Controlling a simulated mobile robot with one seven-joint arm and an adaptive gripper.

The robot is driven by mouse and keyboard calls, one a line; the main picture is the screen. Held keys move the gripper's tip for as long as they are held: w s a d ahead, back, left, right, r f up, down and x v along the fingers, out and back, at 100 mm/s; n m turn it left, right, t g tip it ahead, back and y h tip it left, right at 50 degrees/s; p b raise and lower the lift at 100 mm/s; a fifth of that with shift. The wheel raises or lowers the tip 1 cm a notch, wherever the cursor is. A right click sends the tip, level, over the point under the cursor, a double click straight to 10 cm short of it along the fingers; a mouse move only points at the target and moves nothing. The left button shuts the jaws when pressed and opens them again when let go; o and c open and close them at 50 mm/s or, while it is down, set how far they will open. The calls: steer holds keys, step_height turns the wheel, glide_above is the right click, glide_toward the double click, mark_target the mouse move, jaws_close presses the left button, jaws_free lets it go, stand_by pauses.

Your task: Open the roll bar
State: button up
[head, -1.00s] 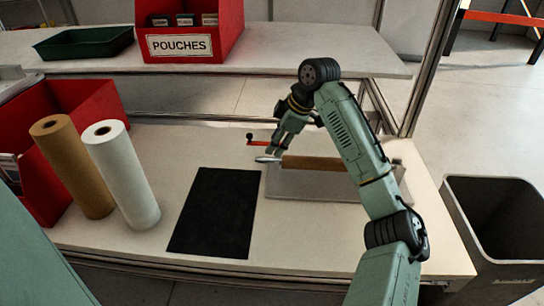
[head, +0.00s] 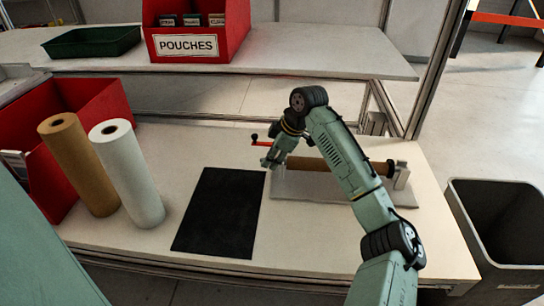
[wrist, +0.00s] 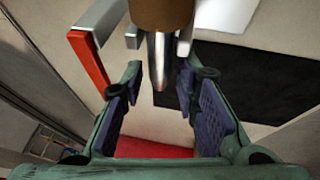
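The roll bar holds a brown roll (head: 308,164) lying across a grey metal stand (head: 325,190) on the bench. In the wrist view the bar's silver end (wrist: 159,60) sticks out of the brown roll (wrist: 162,12). My gripper (head: 270,163) is at the bar's left end. In the wrist view my gripper (wrist: 160,72) is open, with a finger on each side of the silver end and gaps between. A red lever (head: 262,143) with a dark knob is just behind it; the lever (wrist: 88,60) also shows left of the fingers. My arm hides part of the roll.
A black mat (head: 218,213) lies left of the stand. A white roll (head: 127,175) and a brown paper roll (head: 78,165) stand upright by a red bin (head: 95,100). A raised shelf (head: 330,62) is behind; a grey bin (head: 495,225) stands right.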

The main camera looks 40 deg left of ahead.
jaws_close()
steer(key=shift+r, duration=0.1)
stand_by(0.5)
